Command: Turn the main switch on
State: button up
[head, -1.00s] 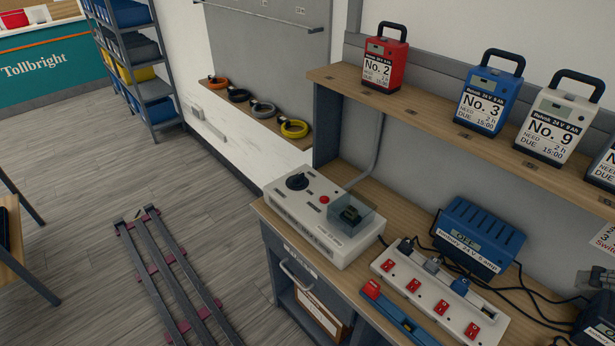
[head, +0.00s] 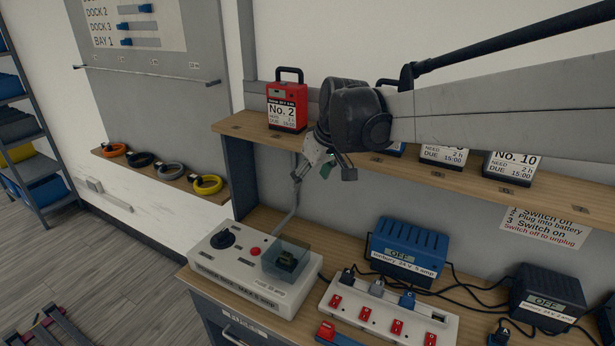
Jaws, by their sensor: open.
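The white switch box (head: 222,268) stands on the left end of the workbench in the head view. It carries a black rotary knob (head: 223,239), a small red button or lamp (head: 255,251) and a clear cover (head: 286,259) over a dark part. Which of these is the main switch is not labelled legibly. My gripper (head: 338,172) is open and empty. It hangs in front of the shelf, above and to the right of the switch box, apart from it.
A power strip (head: 390,316) with red switches lies right of the box. A blue charger (head: 407,246) and a black charger (head: 548,297) both read OFF. A red battery No. 2 (head: 287,101) stands on the wooden shelf (head: 245,125). Cables cross the bench's right side.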

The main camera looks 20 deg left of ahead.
jog(key=a+f+n+g, duration=0.15)
jog(key=a+f, duration=0.35)
jog(key=a, duration=0.7)
jog(key=n, duration=0.3)
send_near(221, 232)
jog(key=shift+g+y, duration=0.3)
jog(key=shift+g, duration=0.05)
jog(key=x, duration=0.6)
jog(key=p+x, duration=0.1)
jog(key=x, duration=0.2)
jog(key=shift+w+d+f, duration=0.25)
jog(key=shift+w, duration=0.05)
jog(key=c, duration=1.1)
